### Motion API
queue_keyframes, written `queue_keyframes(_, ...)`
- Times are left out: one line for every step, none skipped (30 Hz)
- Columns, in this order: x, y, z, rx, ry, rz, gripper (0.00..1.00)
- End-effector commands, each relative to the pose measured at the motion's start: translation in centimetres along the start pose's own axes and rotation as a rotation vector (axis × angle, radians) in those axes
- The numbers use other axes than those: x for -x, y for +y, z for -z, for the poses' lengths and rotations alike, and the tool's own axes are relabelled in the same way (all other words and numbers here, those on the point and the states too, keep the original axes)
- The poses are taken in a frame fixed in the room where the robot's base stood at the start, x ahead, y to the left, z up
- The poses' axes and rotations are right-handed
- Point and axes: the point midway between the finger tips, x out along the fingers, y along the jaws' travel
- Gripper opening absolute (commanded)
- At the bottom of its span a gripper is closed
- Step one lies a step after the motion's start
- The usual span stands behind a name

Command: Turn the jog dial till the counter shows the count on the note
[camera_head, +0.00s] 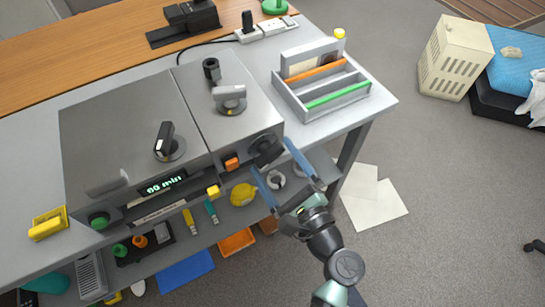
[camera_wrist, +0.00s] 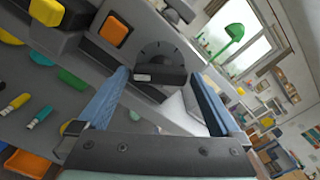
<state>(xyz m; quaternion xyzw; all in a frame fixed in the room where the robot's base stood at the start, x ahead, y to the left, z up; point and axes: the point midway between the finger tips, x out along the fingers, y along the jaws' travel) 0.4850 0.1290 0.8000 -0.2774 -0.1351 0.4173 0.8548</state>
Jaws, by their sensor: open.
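The jog dial looks to be the dark knob (camera_head: 266,151) on the front face of the grey machine, at its right end. In the wrist view it is a dark bar-shaped grip (camera_wrist: 160,76) over a round dark plate. My gripper (camera_head: 271,156) is open, its blue fingers reaching towards the dial, one on either side. The wrist view shows the dial between my fingertips (camera_wrist: 161,75); I cannot tell whether they touch it. The counter (camera_head: 164,185) glows green and appears to read "60 min". I cannot make out a note with a readable count.
An orange button (camera_head: 231,163) sits just left of the dial. Other knobs (camera_head: 168,145) (camera_head: 230,99) stand on the machine's top. A grey organiser (camera_head: 322,85) is at the table's right end. Below is a shelf with a yellow object (camera_head: 243,195). Papers (camera_head: 372,200) lie on the floor.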

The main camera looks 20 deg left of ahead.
Motion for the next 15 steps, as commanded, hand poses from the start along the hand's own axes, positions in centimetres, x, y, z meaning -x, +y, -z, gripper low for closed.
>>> queue_keyframes(-0.54, -0.02, -0.03, 0.001, -0.002, 0.0, 1.0)
queue_keyframes(-0.75, 0.0, -0.05, 0.001, -0.002, -0.001, 1.0)
queue_keyframes(-0.97, 0.02, -0.07, 0.001, -0.002, -0.001, 1.0)
queue_keyframes(-1.09, 0.02, -0.06, 0.0, -0.002, -0.001, 1.0)
queue_keyframes(-1.17, 0.02, -0.05, 0.0, -0.001, -0.001, 1.0)
queue_keyframes(-1.24, 0.02, -0.05, 0.0, -0.001, 0.0, 1.0)
queue_keyframes(-1.27, 0.01, -0.04, 0.0, 0.0, 0.0, 1.0)
queue_keyframes(-1.28, 0.01, -0.04, 0.0, 0.0, 0.0, 1.0)
queue_keyframes(-1.27, 0.0, -0.04, 0.0, 0.0, 0.0, 1.0)
queue_keyframes(-1.27, 0.0, -0.04, 0.0, 0.0, 0.0, 1.0)
queue_keyframes(-1.26, 0.0, -0.05, 0.0, 0.0, 0.0, 1.0)
queue_keyframes(-1.26, 0.0, -0.05, 0.0, 0.0, 0.0, 1.0)
queue_keyframes(-1.25, 0.0, -0.05, 0.0, 0.0, 0.0, 1.0)
queue_keyframes(-1.25, -0.01, -0.05, 0.0, 0.0, 0.0, 0.95)
queue_keyframes(-1.24, -0.01, -0.05, 0.001, 0.0, 0.0, 0.87)
